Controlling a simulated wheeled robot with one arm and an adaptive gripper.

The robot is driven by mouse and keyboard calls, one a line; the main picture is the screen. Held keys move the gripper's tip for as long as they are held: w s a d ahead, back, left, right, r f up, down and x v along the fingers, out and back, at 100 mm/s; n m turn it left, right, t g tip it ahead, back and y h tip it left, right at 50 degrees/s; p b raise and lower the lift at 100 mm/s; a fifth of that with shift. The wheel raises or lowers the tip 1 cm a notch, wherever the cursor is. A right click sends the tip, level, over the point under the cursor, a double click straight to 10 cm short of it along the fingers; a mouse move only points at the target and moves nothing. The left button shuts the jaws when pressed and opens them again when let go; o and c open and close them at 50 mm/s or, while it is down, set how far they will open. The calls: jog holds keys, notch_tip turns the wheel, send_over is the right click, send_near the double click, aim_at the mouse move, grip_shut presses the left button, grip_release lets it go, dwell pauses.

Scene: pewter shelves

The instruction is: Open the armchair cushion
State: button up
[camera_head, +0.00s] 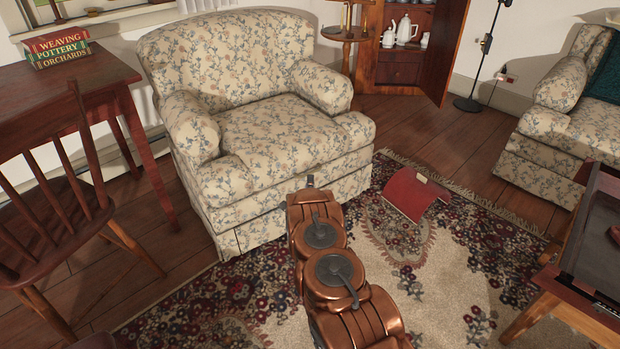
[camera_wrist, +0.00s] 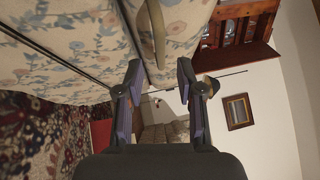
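The floral armchair (camera_head: 245,90) stands at the upper middle of the head view, facing me. Its seat cushion (camera_head: 275,130) lies flat between the two arms. My gripper (camera_head: 310,183) is in front of the chair's front edge, small and partly hidden by my copper arm. In the wrist view, the turned picture shows floral fabric (camera_wrist: 75,45) close by, with a dark seam line. A pale curved strip (camera_wrist: 159,30), perhaps a strap or handle, is just beyond the fingers. My gripper (camera_wrist: 160,72) is open, its two fingers apart, with nothing visibly held.
A desk (camera_head: 80,90) with books (camera_head: 58,48) and a wooden chair (camera_head: 50,215) stand at left. A red curved object (camera_head: 410,195) lies on the patterned rug (camera_head: 440,260). An open cabinet (camera_head: 400,70) is behind; a second armchair (camera_head: 570,125) and dark table (camera_head: 595,250) are right.

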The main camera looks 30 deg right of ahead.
jog(key=b+x, duration=0.1)
jog(key=x, duration=0.3)
jog(key=shift+w+r, duration=0.1)
jog(key=shift+w, duration=0.05)
grip_shut()
dwell(0.6)
